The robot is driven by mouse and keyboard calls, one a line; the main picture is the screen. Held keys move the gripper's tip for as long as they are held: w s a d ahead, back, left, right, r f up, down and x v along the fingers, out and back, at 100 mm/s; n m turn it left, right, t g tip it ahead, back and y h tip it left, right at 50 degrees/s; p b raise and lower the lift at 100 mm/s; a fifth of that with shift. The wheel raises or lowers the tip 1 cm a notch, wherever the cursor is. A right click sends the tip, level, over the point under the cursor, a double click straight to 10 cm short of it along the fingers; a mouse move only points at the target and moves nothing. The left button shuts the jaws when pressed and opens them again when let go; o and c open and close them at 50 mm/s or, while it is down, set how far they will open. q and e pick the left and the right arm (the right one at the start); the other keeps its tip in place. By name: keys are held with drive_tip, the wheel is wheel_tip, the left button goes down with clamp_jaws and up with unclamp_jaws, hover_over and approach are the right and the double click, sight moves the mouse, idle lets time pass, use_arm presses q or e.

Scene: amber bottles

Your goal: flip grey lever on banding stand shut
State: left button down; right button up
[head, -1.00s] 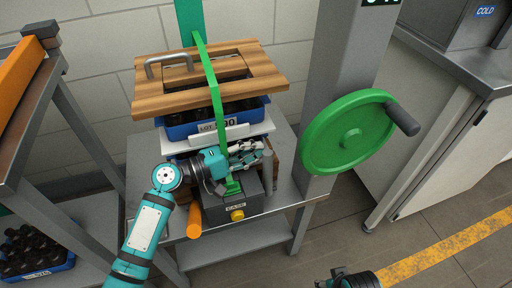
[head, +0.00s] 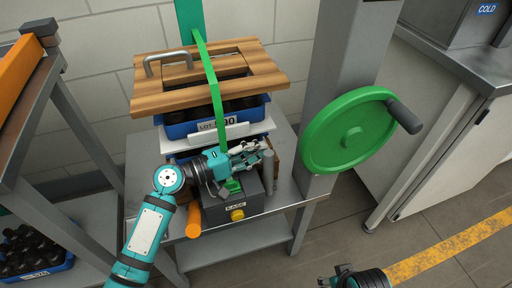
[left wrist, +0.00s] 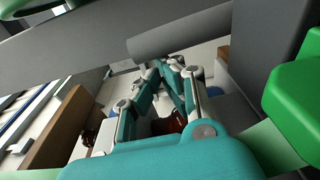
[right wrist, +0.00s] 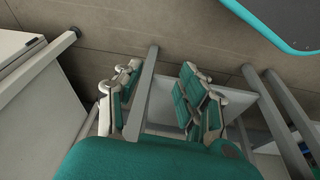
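The banding stand's dark grey box (head: 238,203) sits at the table's front edge, with a yellow button on its front. The grey lever (head: 268,164) shows at the right of the box, just beyond my left fingertips. In the left wrist view the lever's grey round handle (left wrist: 185,32) crosses in front of the fingers. My left gripper (head: 252,155) is above the box with its fingertips together and nothing seen between them. Whether they touch the lever cannot be told. My right gripper (right wrist: 158,95) is open and empty, low over the floor at the front.
A green band (head: 214,95) rises over the wooden lid (head: 165,95) and blue crate (head: 180,130) behind the box. A green handwheel (head: 348,132) stands on a grey post at right. An orange handle (head: 207,231) sticks out in front. A cupboard is at far right.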

sight(265, 165)
use_arm(q)
drive_tip(key=shift+s+d+r+m+b, duration=0.15)
drive_tip(key=shift+s+d+m, duration=0.2)
drive_tip(key=shift+s, duration=0.55)
drive_tip(key=shift+s+d+r+m+b, duration=0.1)
drive_tip(key=shift+s+d+m, duration=0.15)
drive_tip(key=shift+s, duration=0.6)
drive_tip(key=shift+s+d+r+m+b, duration=0.15)
drive_tip(key=shift+s+d+m, duration=0.2)
drive_tip(key=shift+s, duration=0.55)
use_arm(e)
drive_tip(key=shift+v, duration=1.55)
use_arm(q)
drive_tip(key=shift+a, duration=0.1)
use_arm(e)
drive_tip(key=shift+w, duration=0.15)
use_arm(q)
wheel_tip(265, 165, up, 10)
use_arm(e)
drive_tip(key=shift+f, duration=0.1)
